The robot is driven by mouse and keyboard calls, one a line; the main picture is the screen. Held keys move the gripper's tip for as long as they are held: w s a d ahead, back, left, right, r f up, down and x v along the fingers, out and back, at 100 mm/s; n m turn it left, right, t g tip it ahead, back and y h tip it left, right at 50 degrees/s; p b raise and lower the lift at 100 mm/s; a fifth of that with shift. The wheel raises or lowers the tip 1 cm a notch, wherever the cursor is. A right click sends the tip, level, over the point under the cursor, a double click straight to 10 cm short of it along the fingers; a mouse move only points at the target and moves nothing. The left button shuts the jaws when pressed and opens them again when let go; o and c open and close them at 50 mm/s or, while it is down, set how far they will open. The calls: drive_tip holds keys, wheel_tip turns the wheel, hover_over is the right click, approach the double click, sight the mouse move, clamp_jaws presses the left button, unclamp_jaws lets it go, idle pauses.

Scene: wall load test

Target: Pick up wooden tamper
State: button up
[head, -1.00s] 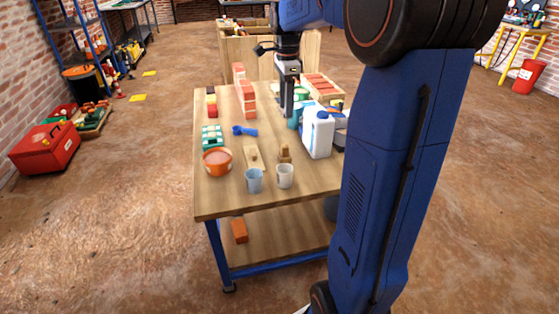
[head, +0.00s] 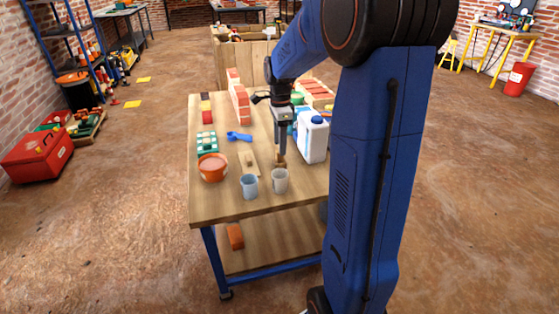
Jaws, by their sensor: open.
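The wooden tamper (head: 279,162) is a small brown block-like piece on the wooden table (head: 215,207), just behind the pale grey cup. My gripper (head: 281,151) points straight down over it, with the fingertips at its upper part. The jaws are open, though the gap between the fingers is too small to see. The fingers hide the top of the tamper, and I cannot tell whether they touch it.
A grey cup (head: 280,181) and a blue cup (head: 249,187) stand in front. A wooden float (head: 249,169) lies left of the tamper, near an orange bowl (head: 213,168). A white jug (head: 313,141) stands close on the right. A brick wall piece (head: 240,101) stands behind.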

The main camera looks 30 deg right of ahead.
drive_tip(key=shift+w+f, duration=0.1)
drive_tip(key=shift+f, duration=2.3)
drive_tip(key=shift+c, duration=0.2)
drive_tip(key=c, duration=1.1)
drive_tip(key=shift+o, duration=0.2)
drive_tip(key=shift+r, duration=0.15)
wheel_tip(320, 180, up, 10)
drive_tip(key=shift+f, duration=0.1)
drive_tip(key=shift+o, duration=0.7)
